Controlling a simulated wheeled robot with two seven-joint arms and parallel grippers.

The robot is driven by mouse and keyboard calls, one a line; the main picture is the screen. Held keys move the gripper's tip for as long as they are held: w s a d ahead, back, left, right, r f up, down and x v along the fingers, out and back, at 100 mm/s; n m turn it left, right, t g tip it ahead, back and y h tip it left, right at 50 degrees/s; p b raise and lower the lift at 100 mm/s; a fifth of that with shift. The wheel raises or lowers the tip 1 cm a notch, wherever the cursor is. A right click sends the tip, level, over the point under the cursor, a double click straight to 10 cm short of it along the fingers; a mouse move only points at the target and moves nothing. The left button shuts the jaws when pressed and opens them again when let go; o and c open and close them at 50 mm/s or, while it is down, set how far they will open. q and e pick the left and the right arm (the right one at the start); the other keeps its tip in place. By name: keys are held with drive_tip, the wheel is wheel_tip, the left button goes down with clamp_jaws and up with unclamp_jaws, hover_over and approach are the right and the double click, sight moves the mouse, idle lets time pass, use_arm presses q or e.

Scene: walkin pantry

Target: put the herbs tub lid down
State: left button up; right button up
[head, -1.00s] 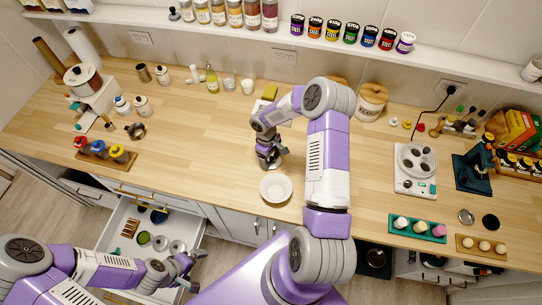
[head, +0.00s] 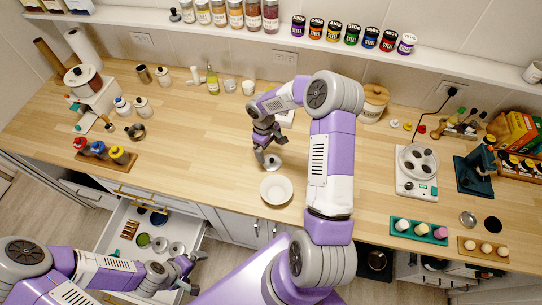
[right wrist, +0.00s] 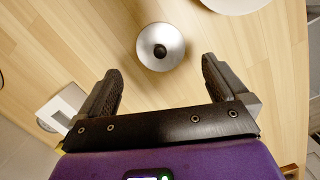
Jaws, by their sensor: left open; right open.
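The herbs tub lid is a round silvery lid (right wrist: 172,61) with a dark knob, lying knob up on the wooden counter. In the head view the lid (head: 275,163) is just behind the white bowl. My right gripper (right wrist: 162,70) is open, with the lid just beyond and between its fingertips and nothing held. In the head view the right gripper (head: 263,154) is just left of the lid. My left gripper (head: 184,268) is open and empty near the open drawer. I cannot tell which container is the herbs tub.
A white bowl (head: 276,189) stands in front of the lid, near the counter's front edge. Pale counter (head: 210,145) is clear to the left of the gripper. An open drawer (head: 118,222) with several items is at lower left. A hot-plate-like device (head: 403,180) stands to the right.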

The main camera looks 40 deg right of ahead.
drive_tip(key=r, duration=0.5)
drive_tip(key=shift+w+a+r, duration=0.1)
drive_tip(key=shift+w+r, duration=0.25)
drive_tip(key=shift+w, duration=0.05)
